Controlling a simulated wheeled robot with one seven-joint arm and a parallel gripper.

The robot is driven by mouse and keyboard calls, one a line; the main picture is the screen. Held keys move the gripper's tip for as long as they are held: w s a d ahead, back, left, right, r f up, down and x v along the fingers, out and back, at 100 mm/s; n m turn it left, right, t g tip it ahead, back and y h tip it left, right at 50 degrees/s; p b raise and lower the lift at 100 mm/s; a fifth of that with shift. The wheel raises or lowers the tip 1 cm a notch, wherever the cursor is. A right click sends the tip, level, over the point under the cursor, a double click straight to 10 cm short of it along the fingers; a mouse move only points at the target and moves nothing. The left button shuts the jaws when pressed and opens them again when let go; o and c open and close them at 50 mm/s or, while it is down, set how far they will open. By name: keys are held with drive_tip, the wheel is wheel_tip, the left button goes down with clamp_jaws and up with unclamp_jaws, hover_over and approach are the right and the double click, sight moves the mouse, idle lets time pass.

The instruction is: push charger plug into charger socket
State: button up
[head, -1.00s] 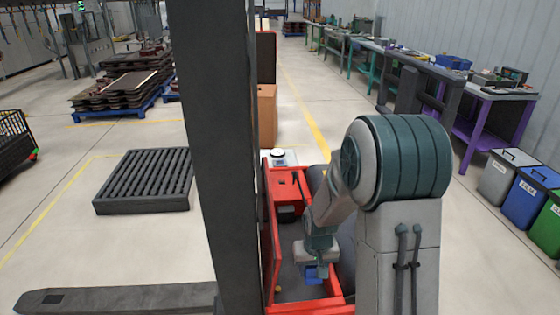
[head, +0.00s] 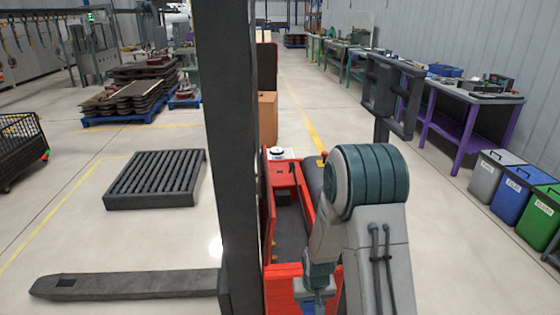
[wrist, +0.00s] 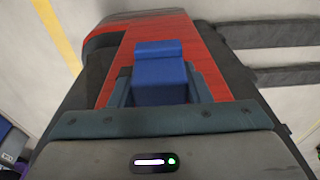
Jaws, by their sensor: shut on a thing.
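A blue block, which I take for the charger plug (wrist: 160,79), sits between the two fingers of my gripper (wrist: 162,90) in the wrist view. My gripper is shut on it. The block's far end points over a red panel. In the head view my gripper (head: 314,304) hangs low at the bottom edge, by the red body of a truck-like machine, and the plug is mostly hidden. I cannot make out the charger socket in either view.
The red machine (head: 283,172) has a dark upright mast (head: 232,150) and a long fork (head: 125,284) reaching left. A dark slatted pallet (head: 155,180) lies on the floor at left. Bins (head: 530,205) and benches (head: 470,110) line the right wall. Floor between is clear.

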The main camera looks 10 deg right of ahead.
wheel_tip(320, 180, down, 12)
drive_tip(key=s+b, duration=0.1)
drive_tip(key=s, duration=0.2)
drive_tip(key=shift+d+f, duration=0.1)
